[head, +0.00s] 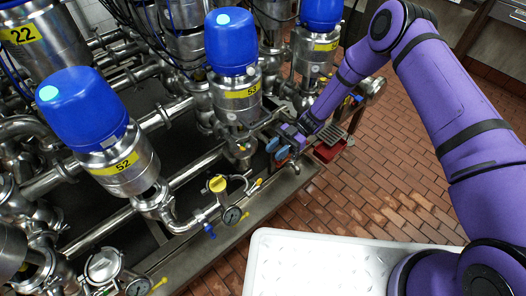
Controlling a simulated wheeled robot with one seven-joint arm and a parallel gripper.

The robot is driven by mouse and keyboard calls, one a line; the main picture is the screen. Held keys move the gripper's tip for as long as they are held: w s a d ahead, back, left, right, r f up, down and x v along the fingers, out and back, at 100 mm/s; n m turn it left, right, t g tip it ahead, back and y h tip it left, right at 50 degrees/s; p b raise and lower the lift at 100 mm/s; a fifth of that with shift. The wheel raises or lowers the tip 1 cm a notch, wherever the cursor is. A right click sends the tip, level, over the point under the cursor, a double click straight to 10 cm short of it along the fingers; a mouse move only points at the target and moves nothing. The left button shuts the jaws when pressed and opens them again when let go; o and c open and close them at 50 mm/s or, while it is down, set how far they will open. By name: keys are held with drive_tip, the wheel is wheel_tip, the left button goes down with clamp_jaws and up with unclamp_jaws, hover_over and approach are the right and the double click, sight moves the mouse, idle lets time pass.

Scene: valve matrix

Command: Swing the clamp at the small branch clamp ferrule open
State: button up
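My gripper (279,150) is at the end of the purple arm, low beside the valve labelled 53 (241,92). Its light-blue finger parts are close to the pipe fittings at the right end of the frame. They are too small to show whether they are apart or shut on something. The small branch clamp ferrule and its clamp cannot be made out clearly; fittings and the gripper crowd that spot. I cannot tell whether the gripper touches a fitting.
Valves with blue caps, one labelled 52 (120,165), stand among steel pipes. A red container (328,151) is right of the gripper. Brick floor (400,180) is clear at right.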

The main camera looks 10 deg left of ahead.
sight(251, 170)
drive_tip(key=x, duration=1)
drive_tip(key=shift+s+a+r, duration=0.15)
drive_tip(key=shift+s+a, duration=0.1)
drive_tip(key=shift+s, duration=0.05)
clamp_jaws()
